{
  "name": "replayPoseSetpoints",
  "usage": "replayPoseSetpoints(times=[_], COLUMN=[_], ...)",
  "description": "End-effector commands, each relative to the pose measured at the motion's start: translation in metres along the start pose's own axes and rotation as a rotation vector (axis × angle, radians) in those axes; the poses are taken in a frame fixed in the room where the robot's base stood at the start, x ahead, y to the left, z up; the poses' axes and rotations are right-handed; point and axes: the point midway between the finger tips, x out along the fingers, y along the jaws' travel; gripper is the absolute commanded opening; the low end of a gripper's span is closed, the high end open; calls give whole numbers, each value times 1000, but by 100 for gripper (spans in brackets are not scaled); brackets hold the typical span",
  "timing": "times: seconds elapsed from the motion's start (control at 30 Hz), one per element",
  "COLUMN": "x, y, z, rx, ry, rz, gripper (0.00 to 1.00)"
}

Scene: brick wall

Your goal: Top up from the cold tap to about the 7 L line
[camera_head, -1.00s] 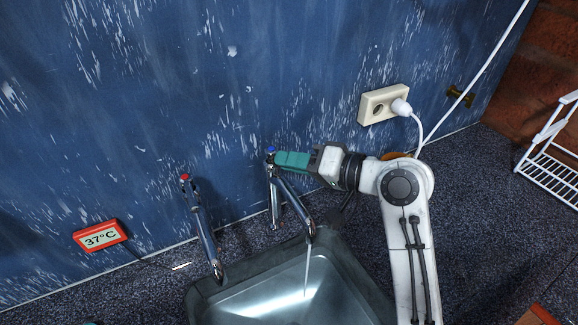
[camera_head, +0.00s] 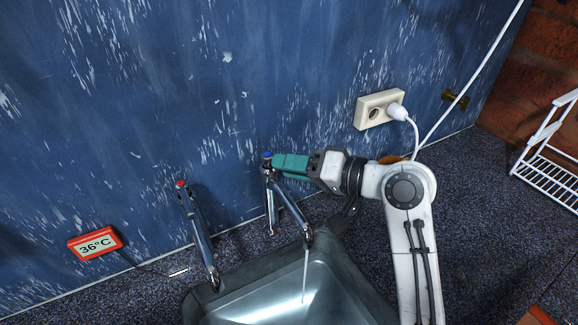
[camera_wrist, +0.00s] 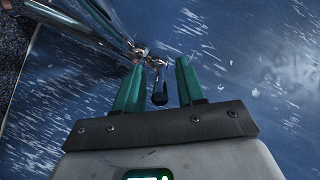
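The cold tap (camera_head: 288,203), chrome with a blue cap (camera_head: 267,155), stands at the wall behind the sink. A thin water stream (camera_head: 305,275) runs from its spout into the metal sink (camera_head: 345,290). My gripper (camera_head: 274,162) is at the tap's top by the blue cap. In the wrist view, the green fingers (camera_wrist: 160,65) stand apart with a dark lever end (camera_wrist: 159,98) between them and visible gaps beside it. The hot tap (camera_head: 197,230), with a red cap (camera_head: 180,184), is to the left. No litre marks are visible; the water level cannot be read.
A red-framed display (camera_head: 95,244) reading 36°C stands at the left with a cable towards the sink. A wall socket (camera_head: 379,109) with a white plug is above my arm. A white wire rack (camera_head: 548,165) stands at the right.

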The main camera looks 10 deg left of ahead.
Motion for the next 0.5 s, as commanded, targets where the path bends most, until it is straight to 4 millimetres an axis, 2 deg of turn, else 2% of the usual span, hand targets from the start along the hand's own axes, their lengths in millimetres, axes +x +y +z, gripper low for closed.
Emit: replayPoseSetpoints(times=[0.3, 0.5], x=[-58, -88], y=[3, 2], z=[0, 0], rx=[0, 1], ry=[5, 2], rz=[2, 1], gripper=[39, 39])
